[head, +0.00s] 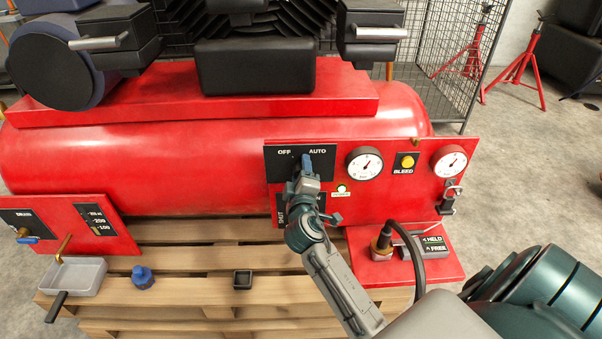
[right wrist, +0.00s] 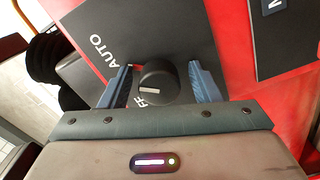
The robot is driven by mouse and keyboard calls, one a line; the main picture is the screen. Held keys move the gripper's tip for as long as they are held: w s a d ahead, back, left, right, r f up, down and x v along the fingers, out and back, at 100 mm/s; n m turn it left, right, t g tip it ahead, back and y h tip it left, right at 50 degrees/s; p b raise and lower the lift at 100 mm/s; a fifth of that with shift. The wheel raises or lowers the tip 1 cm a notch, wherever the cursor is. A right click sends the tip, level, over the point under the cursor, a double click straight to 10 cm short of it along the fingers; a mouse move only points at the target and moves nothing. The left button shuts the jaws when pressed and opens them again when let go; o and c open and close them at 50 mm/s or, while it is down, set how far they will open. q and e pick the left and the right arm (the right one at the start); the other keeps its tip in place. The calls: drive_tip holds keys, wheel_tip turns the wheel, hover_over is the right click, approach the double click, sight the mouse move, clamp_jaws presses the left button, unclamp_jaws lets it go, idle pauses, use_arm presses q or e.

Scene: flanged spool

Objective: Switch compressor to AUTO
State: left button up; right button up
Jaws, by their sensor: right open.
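The black OFF/AUTO switch plate (head: 330,154) is on the red panel of the compressor (head: 225,150). In the right wrist view, its round black knob (right wrist: 158,82) has a white mark on its face, on the side near the partly hidden OFF label. The AUTO label (right wrist: 108,52) is to the upper left of the knob. My right gripper (head: 305,164) is in front of the switch and hides the knob in the head view. In the right wrist view, its open blue fingers (right wrist: 160,84) are on either side of the knob, with gaps visible.
Gauges (head: 364,163) and a yellow BLEED button (head: 407,162) are right of the switch. A HELD/FREE plate (head: 434,242) with a cable is lower right. On the wooden pallet (head: 195,293) are a grey tray (head: 80,277), a blue part (head: 143,279) and a small black cup (head: 243,279).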

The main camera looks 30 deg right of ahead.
drive_tip(key=v, duration=1)
drive_tip(key=shift+s+a, duration=0.3)
